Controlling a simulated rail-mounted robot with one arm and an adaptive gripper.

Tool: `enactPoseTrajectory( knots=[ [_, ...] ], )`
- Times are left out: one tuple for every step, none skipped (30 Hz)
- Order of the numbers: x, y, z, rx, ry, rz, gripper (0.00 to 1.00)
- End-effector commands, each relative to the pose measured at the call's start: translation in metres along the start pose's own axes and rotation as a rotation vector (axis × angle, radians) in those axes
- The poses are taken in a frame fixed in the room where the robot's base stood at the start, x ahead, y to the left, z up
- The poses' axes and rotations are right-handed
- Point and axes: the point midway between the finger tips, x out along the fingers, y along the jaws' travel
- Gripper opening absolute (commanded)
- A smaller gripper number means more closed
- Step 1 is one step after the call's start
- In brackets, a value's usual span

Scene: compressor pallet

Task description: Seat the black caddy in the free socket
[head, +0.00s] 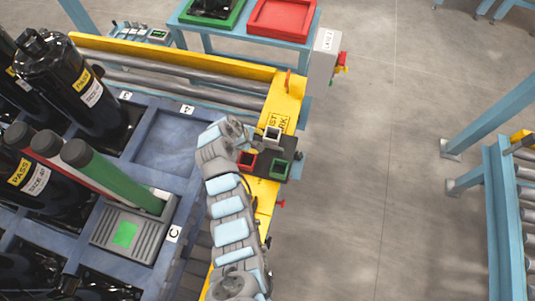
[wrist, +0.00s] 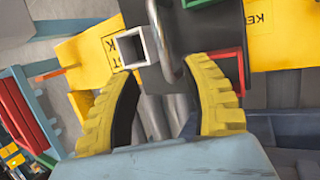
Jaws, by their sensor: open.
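A black caddy (head: 268,165) with square red, green and white-rimmed openings sits on the yellow-edged ledge right of the pallet. In the wrist view its white square rim (wrist: 132,48) and red rim (wrist: 228,75) show, with a grey curved bar (wrist: 165,38) that looks like its handle. My gripper (wrist: 167,75) is open, its yellow ribbed fingers apart. The bar's near end shows between the fingertips; I cannot tell if they touch. In the head view my wrist hides part of the caddy. An empty square socket (head: 168,140) lies in the blue pallet, left of my arm.
Black compressors (head: 80,95) fill pockets on the left of the pallet. A grey block (head: 125,232) with a green patch and a green cylinder (head: 120,178) stands near the empty socket. Green and red trays (head: 282,18) stand at the back.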

Motion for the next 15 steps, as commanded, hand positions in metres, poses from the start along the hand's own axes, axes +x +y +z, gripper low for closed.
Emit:
enactPoseTrajectory(
  knots=[
    [0.006,0.000,0.000,0.000,0.000,-0.001,0.47],
    [0.009,0.000,0.000,0.001,0.001,0.000,0.47],
    [0.013,0.001,-0.001,0.002,0.001,0.001,0.47],
    [0.016,0.001,-0.001,0.002,0.001,0.001,0.47],
    [0.019,0.001,-0.001,0.002,0.000,0.000,0.47],
    [0.023,0.000,0.000,0.001,0.000,-0.001,0.47],
    [0.026,0.000,-0.001,0.001,0.000,-0.001,0.47],
    [0.029,0.000,-0.001,0.001,0.001,0.000,0.47],
    [0.033,0.000,-0.001,0.001,0.001,0.001,0.47],
    [0.035,0.000,0.000,0.001,0.001,0.001,0.47],
    [0.038,0.000,0.000,0.001,0.001,0.000,0.47],
    [0.042,0.000,0.000,0.000,-0.001,-0.001,0.47],
    [0.044,-0.001,0.000,0.000,-0.001,-0.002,0.47],
    [0.047,-0.001,0.000,0.000,-0.001,-0.002,0.47],
    [0.049,0.000,0.000,0.000,0.000,-0.001,0.47]
  ],
)
